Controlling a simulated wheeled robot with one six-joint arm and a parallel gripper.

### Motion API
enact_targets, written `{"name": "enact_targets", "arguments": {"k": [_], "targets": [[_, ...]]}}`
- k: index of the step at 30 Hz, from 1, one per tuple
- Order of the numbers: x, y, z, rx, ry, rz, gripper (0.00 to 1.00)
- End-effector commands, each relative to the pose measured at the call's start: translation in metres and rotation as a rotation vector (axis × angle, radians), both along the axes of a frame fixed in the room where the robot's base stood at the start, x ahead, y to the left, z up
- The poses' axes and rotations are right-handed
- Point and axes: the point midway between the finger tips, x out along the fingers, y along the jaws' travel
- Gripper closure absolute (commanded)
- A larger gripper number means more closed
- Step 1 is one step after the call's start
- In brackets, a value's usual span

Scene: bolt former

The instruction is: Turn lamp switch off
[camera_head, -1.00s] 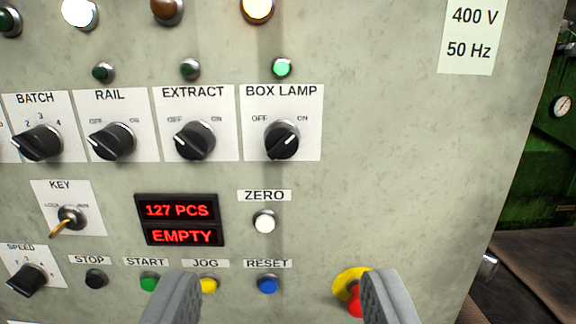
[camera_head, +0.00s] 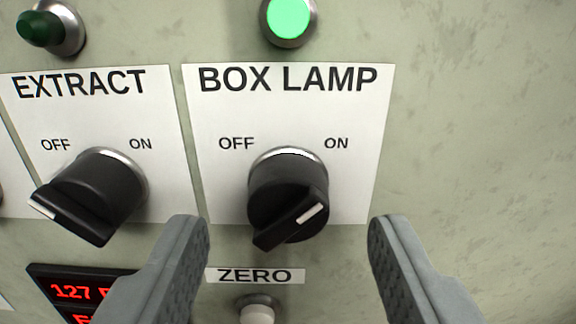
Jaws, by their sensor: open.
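The box lamp switch (camera_head: 287,197) is a black rotary knob on a white label plate marked BOX LAMP (camera_head: 350,110), with OFF at left and ON at right. Its white pointer mark is turned toward the right, the ON side. The green indicator light (camera_head: 288,20) above it is lit. My gripper (camera_head: 288,235) is open and empty. Its two grey fingers stand left and right of the knob in the picture, apart from it, with the tips near the plate's lower edge. How far the tips are from the panel I cannot tell.
The EXTRACT knob (camera_head: 92,195) sits close at left, its pointer toward OFF, with a dark green indicator (camera_head: 50,28) above it. Below are the white ZERO button (camera_head: 257,312) and a red display (camera_head: 75,292), partly behind the left finger. The panel at right (camera_head: 490,130) is bare.

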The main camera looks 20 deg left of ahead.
Motion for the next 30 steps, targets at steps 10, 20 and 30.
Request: {"name": "enact_targets", "arguments": {"k": [10, 20, 30], "targets": [[0.020, 0.006, 0.000, 0.000, 0.000, 0.000, 0.48], [0.020, 0.006, 0.000, 0.000, 0.000, 0.000, 0.68], [0.020, 0.006, 0.000, -0.010, -0.003, 0.000, 0.93]]}}
